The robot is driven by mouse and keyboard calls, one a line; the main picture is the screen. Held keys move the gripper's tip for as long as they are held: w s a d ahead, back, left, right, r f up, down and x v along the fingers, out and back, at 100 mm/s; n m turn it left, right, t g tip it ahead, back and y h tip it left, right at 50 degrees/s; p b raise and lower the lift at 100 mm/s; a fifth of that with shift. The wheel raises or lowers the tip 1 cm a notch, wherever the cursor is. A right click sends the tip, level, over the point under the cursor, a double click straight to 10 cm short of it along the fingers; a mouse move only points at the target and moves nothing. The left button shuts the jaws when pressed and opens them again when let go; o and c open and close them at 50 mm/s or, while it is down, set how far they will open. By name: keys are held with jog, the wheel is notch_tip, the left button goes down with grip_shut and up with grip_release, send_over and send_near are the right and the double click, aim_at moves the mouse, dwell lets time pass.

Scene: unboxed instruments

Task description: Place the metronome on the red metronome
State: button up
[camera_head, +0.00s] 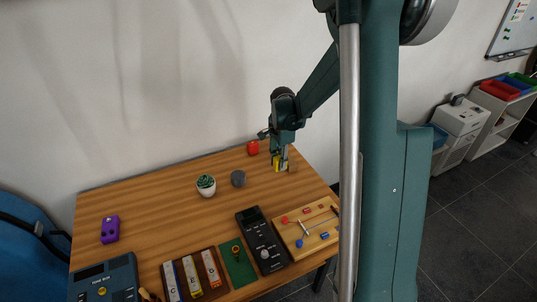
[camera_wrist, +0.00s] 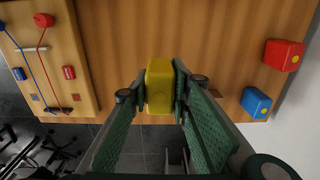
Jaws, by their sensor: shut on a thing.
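A yellow block-shaped metronome (camera_wrist: 160,85) is between the two fingers of my gripper (camera_wrist: 159,92) in the wrist view, and both fingers press on its sides. In the head view my gripper (camera_head: 281,160) is at the table's back right, with the yellow metronome (camera_head: 276,163) partly hidden by it. The red metronome (camera_wrist: 284,55) is a small block at the right of the wrist view, apart from the yellow one. It also shows in the head view (camera_head: 253,147), left of my gripper near the wall.
A blue block (camera_wrist: 256,103) sits near the red metronome. A wooden board with cords (camera_head: 306,229) lies at the table's right front. A purple device (camera_head: 110,229) is at left. The left back table is clear.

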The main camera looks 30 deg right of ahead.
jog(key=w+a+r+p, duration=0.1)
jog(key=w+r+p, duration=0.1)
jog(key=w, duration=1.1)
jog(key=w+a+r+p, duration=0.1)
jog(key=w+r+p, duration=0.2)
jog(key=w, duration=0.9)
jog(key=shift+w+r+p, duration=0.3)
jog(key=shift+w+r, duration=0.05)
jog(key=shift+r, duration=0.65)
send_over(253, 142)
jog(key=shift+s+a+f, duration=0.1)
jog(key=shift+f, duration=1.5)
jog(key=shift+s+a+f, duration=0.1)
jog(key=shift+f, duration=1.45)
jog(key=shift+f, duration=0.1)
jog(key=shift+f, duration=1.75)
jog(key=shift+f, duration=0.15)
